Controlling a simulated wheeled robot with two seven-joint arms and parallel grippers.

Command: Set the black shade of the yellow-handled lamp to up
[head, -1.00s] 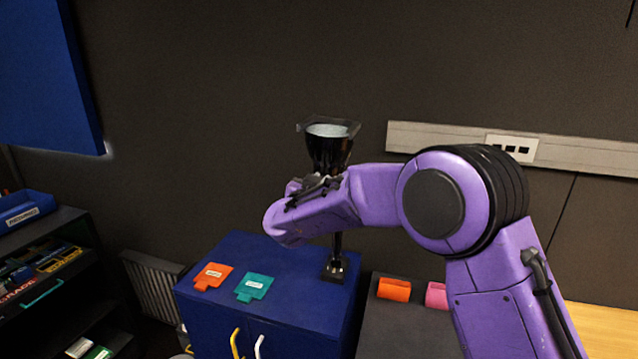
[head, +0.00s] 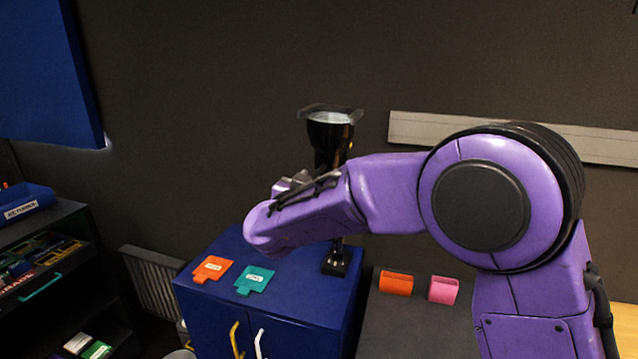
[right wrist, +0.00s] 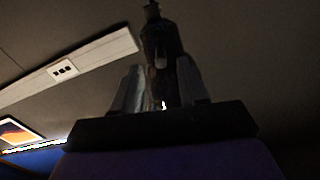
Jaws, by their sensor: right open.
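The lamp's black shade (head: 328,142) stands above the blue cabinet in the head view, its wide, pale-lit opening facing up. A small yellow patch shows on its side; I cannot tell if this is the handle. The lamp's dark base (head: 337,262) stands on the cabinet, and my right arm hides most of the stem. My right gripper (head: 298,184) is just below and left of the shade in the picture. In the right wrist view its fingers (right wrist: 160,90) are apart, with a dark lamp part (right wrist: 160,45) showing beyond and between them. Contact cannot be told. My left gripper is out of view.
The blue cabinet (head: 215,305) bears an orange tag (head: 212,269) and a teal tag (head: 254,280). Orange (head: 396,283) and pink (head: 443,290) pieces lie on a dark surface to the right. A dark shelf (head: 60,215) stands at left. The wall behind is close.

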